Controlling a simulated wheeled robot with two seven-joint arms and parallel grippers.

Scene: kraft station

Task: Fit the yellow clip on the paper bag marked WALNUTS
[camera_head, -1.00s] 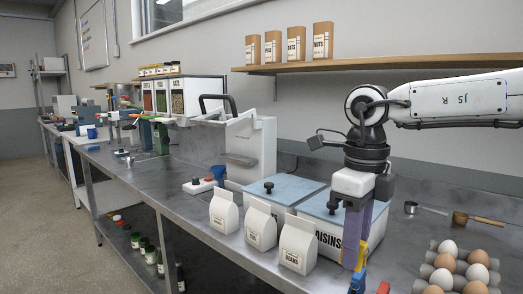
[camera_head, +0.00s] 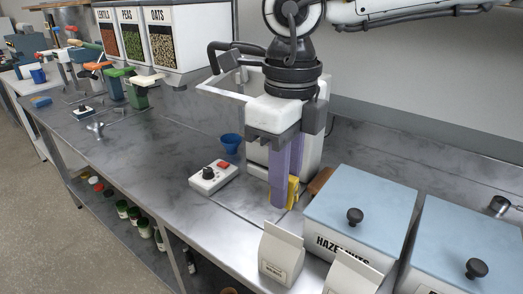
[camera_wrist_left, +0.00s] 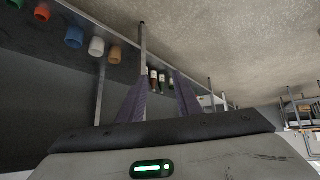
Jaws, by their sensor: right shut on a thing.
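My right gripper (camera_head: 284,200) points straight down in the head view, its purple fingers shut on the yellow clip (camera_head: 293,192). The clip shows at the right side of the fingertips, partly hidden by them. A white paper bag (camera_head: 281,254) with a folded top stands upright just below and in front of the gripper in the picture. Its label is too small to read surely. A second white bag (camera_head: 350,276) is cut off by the bottom edge. My left gripper (camera_wrist_left: 160,88) shows in the left wrist view, open, with its purple fingers apart and nothing between them.
A box labelled HAZELNUTS (camera_head: 360,208) with a blue lid stands right of the gripper, another blue-lidded box (camera_head: 470,240) beyond it.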

